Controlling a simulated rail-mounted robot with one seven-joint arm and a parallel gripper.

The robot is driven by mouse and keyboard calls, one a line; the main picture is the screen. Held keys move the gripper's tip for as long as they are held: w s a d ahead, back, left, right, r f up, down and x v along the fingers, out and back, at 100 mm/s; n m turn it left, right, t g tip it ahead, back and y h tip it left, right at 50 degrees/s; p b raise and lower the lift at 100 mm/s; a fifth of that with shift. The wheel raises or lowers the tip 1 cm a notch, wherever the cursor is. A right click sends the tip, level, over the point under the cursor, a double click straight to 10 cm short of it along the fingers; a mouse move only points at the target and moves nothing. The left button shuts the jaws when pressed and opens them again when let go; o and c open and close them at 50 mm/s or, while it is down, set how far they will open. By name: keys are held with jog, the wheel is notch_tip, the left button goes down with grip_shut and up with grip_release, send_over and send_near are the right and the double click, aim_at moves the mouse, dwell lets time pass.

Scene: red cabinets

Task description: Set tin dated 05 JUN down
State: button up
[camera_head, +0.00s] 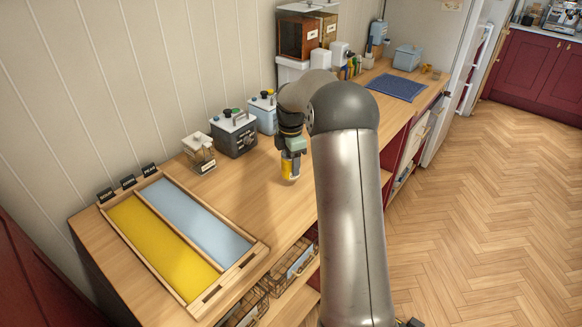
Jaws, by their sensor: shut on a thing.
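My gripper (291,152) points down over the wooden counter, right of its middle. It is shut on a small yellow tin (289,167) with a pale lower band. The tin is upright, and its base is at or just above the counter top; I cannot tell whether it touches. Any date on the tin is too small to read. My arm hides part of the counter behind and to the right of the tin.
A wooden tray (258,250) with yellow (152,246) and light blue (197,219) panels lies at the left. A glass-sided box (199,154), a dark box (234,134) and a pale blue box (263,112) stand along the wall. The counter (240,188) between tray and tin is clear.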

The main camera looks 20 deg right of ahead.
jog(key=shift+w+f, duration=0.1)
jog(key=shift+f, duration=1.55)
jog(key=shift+f, duration=0.2)
jog(key=o, duration=1.1)
jog(key=shift+o, duration=0.2)
notch_tip(320, 180, up, 12)
jog(key=shift+r+b, duration=0.25)
jog(key=shift+b, duration=0.2)
jog(key=s+a+r+m, duration=0.1)
jog(key=s+a+m, duration=0.45)
jog(key=s, duration=0.35)
jog(key=s+a+r+m, duration=0.1)
jog(key=s+a+m, duration=0.3)
jog(key=s+a, duration=0.4)
jog(key=s+a+f+m, duration=0.2)
jog(key=s+f+m, duration=0.1)
jog(key=s, duration=0.6)
jog(key=s+a+f+m, duration=0.2)
jog(key=s+m, duration=0.3)
jog(key=s, duration=0.5)
jog(key=shift+f+t, duration=0.3)
jog(key=shift+f, duration=0.3)
